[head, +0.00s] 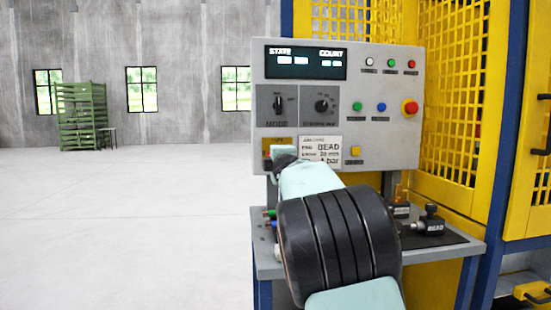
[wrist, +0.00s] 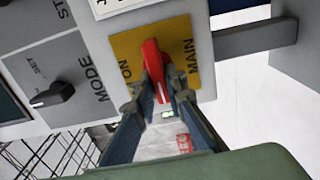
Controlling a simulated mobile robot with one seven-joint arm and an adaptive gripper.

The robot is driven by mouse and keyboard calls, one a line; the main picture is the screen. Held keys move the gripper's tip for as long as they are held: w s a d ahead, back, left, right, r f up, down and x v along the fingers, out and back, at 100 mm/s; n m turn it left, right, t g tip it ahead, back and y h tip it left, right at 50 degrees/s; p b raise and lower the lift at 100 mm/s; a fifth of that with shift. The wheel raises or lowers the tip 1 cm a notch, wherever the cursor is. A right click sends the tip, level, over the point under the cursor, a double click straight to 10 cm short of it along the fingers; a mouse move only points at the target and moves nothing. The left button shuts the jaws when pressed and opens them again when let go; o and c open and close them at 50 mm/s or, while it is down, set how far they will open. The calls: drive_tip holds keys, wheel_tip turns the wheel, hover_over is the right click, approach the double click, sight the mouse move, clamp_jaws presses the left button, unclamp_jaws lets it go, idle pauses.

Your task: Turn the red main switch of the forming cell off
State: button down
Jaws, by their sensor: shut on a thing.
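The red main switch (wrist: 155,66) is a red handle on a yellow plate (wrist: 125,47) marked MAIN and ON, in the wrist view. My gripper (wrist: 157,97) has a finger on each side of the handle and is shut on it. In the head view my arm and wrist cover the switch, and only part of the yellow plate (head: 268,145) shows at the panel's lower left. The fingertips are hidden in the head view.
The grey control panel (head: 385,88) carries a display (head: 305,62), two black knobs, several coloured buttons and a red mushroom button (head: 410,108). A shelf (head: 460,245) with black fittings sits below. A yellow mesh guard (head: 450,90) stands behind on the right. Open floor lies left.

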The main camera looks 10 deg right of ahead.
idle(0.3)
drive_tip(key=c, duration=2)
unclamp_jaws()
drive_tip(key=shift+o, duration=0.2)
drive_tip(key=s, duration=1.2)
